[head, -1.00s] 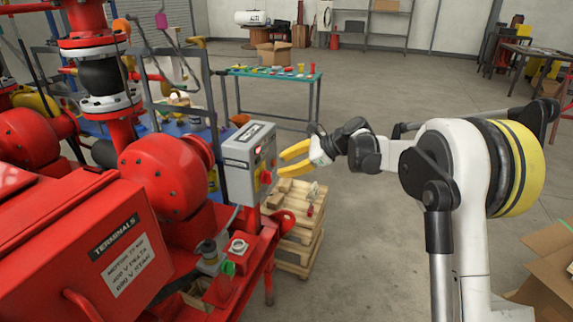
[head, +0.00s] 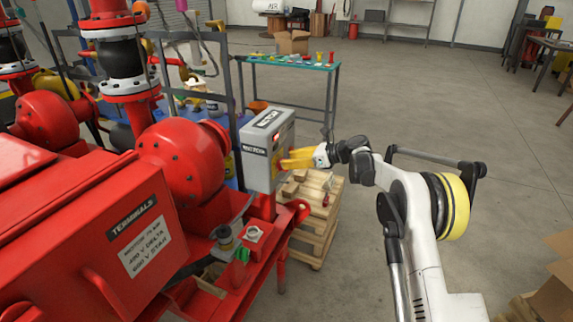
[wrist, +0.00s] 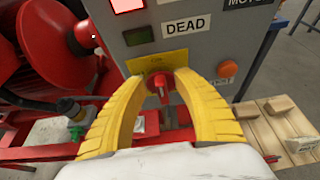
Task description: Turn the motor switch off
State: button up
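The motor switch is a red handle (wrist: 163,87) on a yellow plate (wrist: 157,63) low on the front of a grey control box (head: 256,160). In the wrist view my gripper's yellow fingers (wrist: 164,78) stand on either side of the red handle, with visible gaps. The handle's grip points roughly down toward the camera. In the head view my gripper (head: 286,163) is at the box's front and hides the switch. A label reading DEAD (wrist: 186,26) sits beside a dark green lamp (wrist: 138,36). A red lamp (wrist: 127,4) above is lit.
An orange button (wrist: 228,69) is right of the switch. The red terminals box (head: 90,230) and skid frame lie left of and below the control box. Open floor is on the right.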

jog(key=shift+w+a+f, duration=0.2)
jog(key=shift+a+f, duration=0.05)
jog(key=shift+a, duration=0.35)
grip_shut()
